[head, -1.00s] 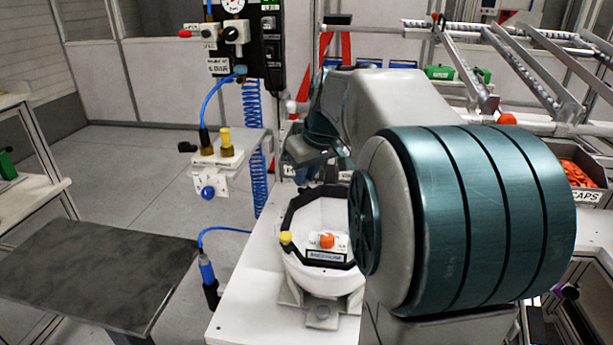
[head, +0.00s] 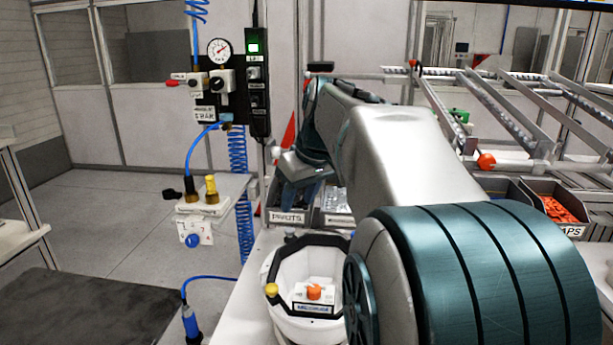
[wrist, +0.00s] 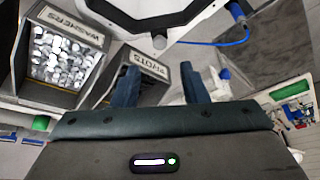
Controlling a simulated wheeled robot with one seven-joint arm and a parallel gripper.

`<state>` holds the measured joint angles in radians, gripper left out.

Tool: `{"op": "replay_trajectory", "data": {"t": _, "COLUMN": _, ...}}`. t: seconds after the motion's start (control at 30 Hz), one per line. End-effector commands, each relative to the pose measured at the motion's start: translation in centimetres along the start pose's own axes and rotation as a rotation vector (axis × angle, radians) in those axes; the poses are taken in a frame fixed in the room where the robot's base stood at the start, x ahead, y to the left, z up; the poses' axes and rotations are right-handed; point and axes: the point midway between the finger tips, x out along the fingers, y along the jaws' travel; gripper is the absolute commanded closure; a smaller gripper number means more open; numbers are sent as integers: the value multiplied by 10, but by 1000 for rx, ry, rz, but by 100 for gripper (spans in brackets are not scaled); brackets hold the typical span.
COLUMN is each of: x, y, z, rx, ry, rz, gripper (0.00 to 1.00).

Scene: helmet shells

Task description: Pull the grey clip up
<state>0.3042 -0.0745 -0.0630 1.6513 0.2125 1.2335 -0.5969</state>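The white helmet shell (head: 285,322) with a black rim sits in a holder on the white bench, with an orange knob (head: 314,292) and a label inside it. Part of its rim shows at the top of the wrist view (wrist: 200,26). A small rounded grey piece (wrist: 159,41) is at the rim there; I cannot tell whether it is the grey clip. My gripper (wrist: 160,68) is open, its two dark blue fingers apart with nothing held between them. It is beyond the shell in the head view, by the pivots bin. My arm hides the shell's right side.
The washers bin (wrist: 95,37) and the pivots bin (wrist: 148,68) lie close to my fingers. A valve panel (head: 222,85) and blue coiled hose are at the left. Open floor (head: 110,215) lies left of the bench.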

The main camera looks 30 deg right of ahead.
Motion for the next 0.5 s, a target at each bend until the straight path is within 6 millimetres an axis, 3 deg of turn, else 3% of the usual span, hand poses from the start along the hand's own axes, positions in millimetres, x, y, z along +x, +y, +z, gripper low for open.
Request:
{"op": "replay_trajectory", "data": {"t": 0.2, "x": -44, "y": 0, "z": 0, "rx": 0, "ry": 2, "rz": 1, "gripper": 60}}
{"op": "replay_trajectory", "data": {"t": 0.5, "x": -66, "y": 0, "z": 0, "rx": -1, "ry": 0, "rz": 0, "gripper": 60}}
